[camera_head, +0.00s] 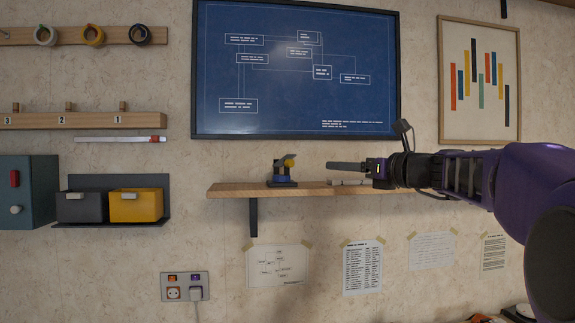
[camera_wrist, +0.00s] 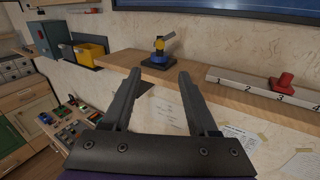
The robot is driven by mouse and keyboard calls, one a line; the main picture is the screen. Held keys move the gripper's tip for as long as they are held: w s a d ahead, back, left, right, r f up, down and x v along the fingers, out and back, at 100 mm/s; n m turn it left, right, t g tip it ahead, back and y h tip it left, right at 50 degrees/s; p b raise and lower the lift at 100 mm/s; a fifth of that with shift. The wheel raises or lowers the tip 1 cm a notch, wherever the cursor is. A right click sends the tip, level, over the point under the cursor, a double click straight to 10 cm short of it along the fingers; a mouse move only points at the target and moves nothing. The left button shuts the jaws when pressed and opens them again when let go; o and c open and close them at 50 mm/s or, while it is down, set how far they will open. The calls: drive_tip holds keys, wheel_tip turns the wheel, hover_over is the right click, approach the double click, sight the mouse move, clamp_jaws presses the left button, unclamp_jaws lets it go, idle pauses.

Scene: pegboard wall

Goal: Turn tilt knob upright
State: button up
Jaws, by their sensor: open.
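A small device that looks like the tilt knob (camera_head: 282,174) stands on the wooden wall shelf (camera_head: 232,189), left of my gripper. In the wrist view the device (camera_wrist: 160,57) has a dark base, a blue lower part, a yellow middle and a grey top piece that leans up to the right. My gripper (camera_head: 330,166) points left just above the shelf, a short gap from the device. In the wrist view my gripper (camera_wrist: 160,74) has its two fingers apart with nothing between them, and the device shows beyond the fingertips.
A numbered rail (camera_wrist: 254,88) with a red knob (camera_wrist: 285,80) lies on the shelf to the right in the wrist view. A blue framed board (camera_head: 296,70) hangs above the shelf. Grey and yellow bins (camera_head: 136,206) are at left. Papers hang below.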

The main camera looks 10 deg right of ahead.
sight(292, 163)
drive_tip(key=p+x, duration=0.4)
drive_tip(key=x, duration=1.3)
drive_tip(key=shift+w, duration=0.15)
clamp_jaws()
